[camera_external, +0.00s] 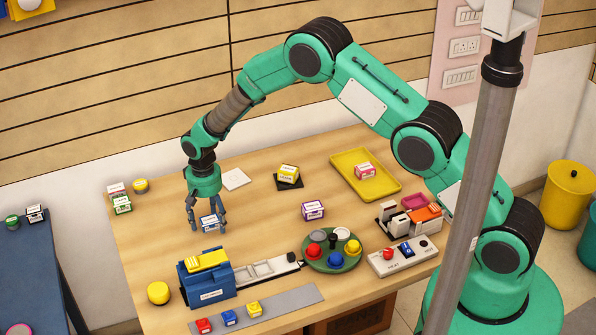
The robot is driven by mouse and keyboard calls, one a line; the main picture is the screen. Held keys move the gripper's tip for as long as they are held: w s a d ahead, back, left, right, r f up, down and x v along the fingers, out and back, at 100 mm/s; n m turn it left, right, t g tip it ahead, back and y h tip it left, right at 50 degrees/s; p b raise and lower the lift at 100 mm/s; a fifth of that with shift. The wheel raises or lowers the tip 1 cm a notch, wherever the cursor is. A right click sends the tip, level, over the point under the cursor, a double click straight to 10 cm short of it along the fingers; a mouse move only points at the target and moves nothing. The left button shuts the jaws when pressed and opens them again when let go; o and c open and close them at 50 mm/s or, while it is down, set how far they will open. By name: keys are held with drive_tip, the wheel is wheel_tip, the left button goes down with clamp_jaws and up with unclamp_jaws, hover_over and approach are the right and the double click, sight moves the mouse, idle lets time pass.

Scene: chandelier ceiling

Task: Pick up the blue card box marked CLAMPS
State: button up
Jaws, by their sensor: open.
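A small blue box with a white label (210,222) stands on the wooden table at the left; its lettering is too small to read. My gripper (208,226) points down over this box with its fingers open. One finger is on the left of the box and another on the right; I cannot tell whether they touch it.
A blue holder (207,283) with a yellow top stands in front of my gripper. A purple-and-white box (313,210) is to the right, and a yellow box (289,173) sits on a dark pad behind. A yellow tray (385,187) holds a red-and-white box. Bare table surrounds the gripper.

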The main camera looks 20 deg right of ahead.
sight(211, 221)
drive_tip(key=c, duration=1.4)
drive_tip(key=shift+o, duration=0.2)
drive_tip(key=shift+r, duration=0.1)
drive_tip(key=shift+r, duration=0.55)
drive_tip(key=shift+s+d+r, duration=0.1)
drive_tip(key=shift+s+r, duration=0.05)
drive_tip(key=shift+r, duration=0.45)
drive_tip(key=shift+s+d+r, duration=0.1)
drive_tip(key=shift+s+r, duration=0.05)
drive_tip(key=shift+r, duration=0.45)
drive_tip(key=s+d, duration=0.2)
drive_tip(key=s, duration=0.2)
drive_tip(key=s+d+r+p, duration=0.1)
drive_tip(key=s+d, duration=0.2)
drive_tip(key=s, duration=0.1)
drive_tip(key=s+d, duration=0.3)
drive_tip(key=s, duration=0.2)
drive_tip(key=shift+r, duration=0.15)
